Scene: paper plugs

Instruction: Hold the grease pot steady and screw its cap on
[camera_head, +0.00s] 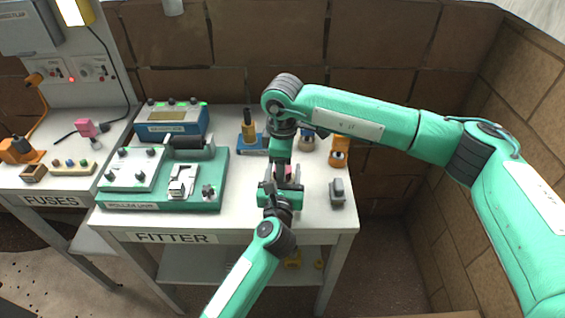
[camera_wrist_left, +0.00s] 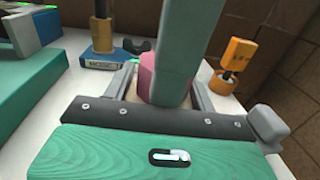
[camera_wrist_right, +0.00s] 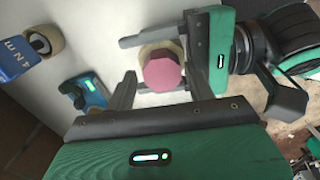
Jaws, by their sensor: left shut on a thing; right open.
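The grease pot (camera_wrist_right: 155,50) is a pale cream round body, mostly hidden under its pink faceted cap (camera_wrist_right: 162,73). The cap sits over the pot's top; I cannot tell how far it is screwed on. In the left wrist view the cap (camera_wrist_left: 150,75) is partly hidden by my right gripper. My left gripper (camera_wrist_right: 155,62) is shut on the pot, one finger on either side, low over the table. My right gripper (camera_wrist_right: 158,88) points down from above, open, its fingers on either side of the cap with visible gaps. In the head view a sliver of pink cap (camera_head: 289,171) shows between the grippers.
The white table (camera_head: 235,218) has a green jig (camera_head: 150,203) at left and a blue-based stand (camera_head: 252,150) behind. An orange holder (camera_head: 339,150) and a grey block (camera_head: 338,190) stand to the right. Brick walls close off the back and right.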

